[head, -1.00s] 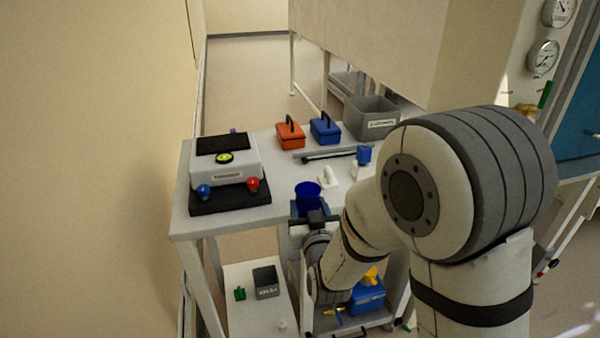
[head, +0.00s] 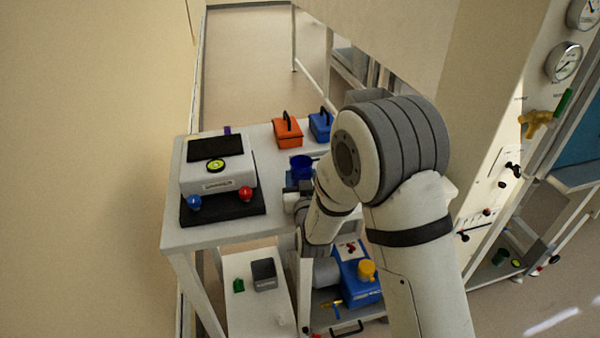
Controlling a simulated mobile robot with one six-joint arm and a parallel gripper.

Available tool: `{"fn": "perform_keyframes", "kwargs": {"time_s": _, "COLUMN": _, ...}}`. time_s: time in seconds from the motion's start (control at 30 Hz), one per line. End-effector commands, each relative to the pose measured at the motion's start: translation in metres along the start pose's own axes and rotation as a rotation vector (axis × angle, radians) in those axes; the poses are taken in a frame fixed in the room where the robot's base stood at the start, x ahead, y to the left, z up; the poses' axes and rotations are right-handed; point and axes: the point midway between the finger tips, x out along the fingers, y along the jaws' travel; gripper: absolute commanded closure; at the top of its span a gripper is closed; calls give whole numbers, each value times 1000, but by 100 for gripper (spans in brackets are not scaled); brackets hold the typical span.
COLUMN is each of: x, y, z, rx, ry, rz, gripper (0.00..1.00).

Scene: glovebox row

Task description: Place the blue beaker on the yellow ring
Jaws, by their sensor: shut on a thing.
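The blue beaker (head: 301,167) is upright, with its open top showing, above the right part of the white table. My gripper (head: 294,182) is shut on the beaker, partly hidden by my arm. A round yellow mark (head: 215,166) with a dark edge, which looks like the yellow ring, lies on top of the white device (head: 219,184), left of the beaker and apart from it. I cannot tell the beaker's exact height over the table.
The device has a dark base (head: 222,208) with a blue knob (head: 194,202) and a red knob (head: 246,194). An orange box (head: 288,131) and a blue box (head: 320,125) stand behind the beaker. A wall runs along the left.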

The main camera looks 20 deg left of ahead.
Motion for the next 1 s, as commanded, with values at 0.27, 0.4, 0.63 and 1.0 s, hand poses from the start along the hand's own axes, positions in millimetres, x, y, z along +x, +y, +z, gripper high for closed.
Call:
{"fn": "perform_keyframes", "kwargs": {"time_s": 0.27, "x": -2, "y": -6, "z": 3, "rx": 0, "ry": 1, "rz": -11, "gripper": 72}}
{"fn": "perform_keyframes", "kwargs": {"time_s": 0.4, "x": -2, "y": -7, "z": 6, "rx": 0, "ry": 1, "rz": -13, "gripper": 72}}
{"fn": "perform_keyframes", "kwargs": {"time_s": 0.63, "x": -2, "y": -7, "z": 5, "rx": 0, "ry": 1, "rz": -13, "gripper": 31}}
{"fn": "perform_keyframes", "kwargs": {"time_s": 1.0, "x": -2, "y": -8, "z": 3, "rx": 0, "ry": 0, "rz": -14, "gripper": 25}}
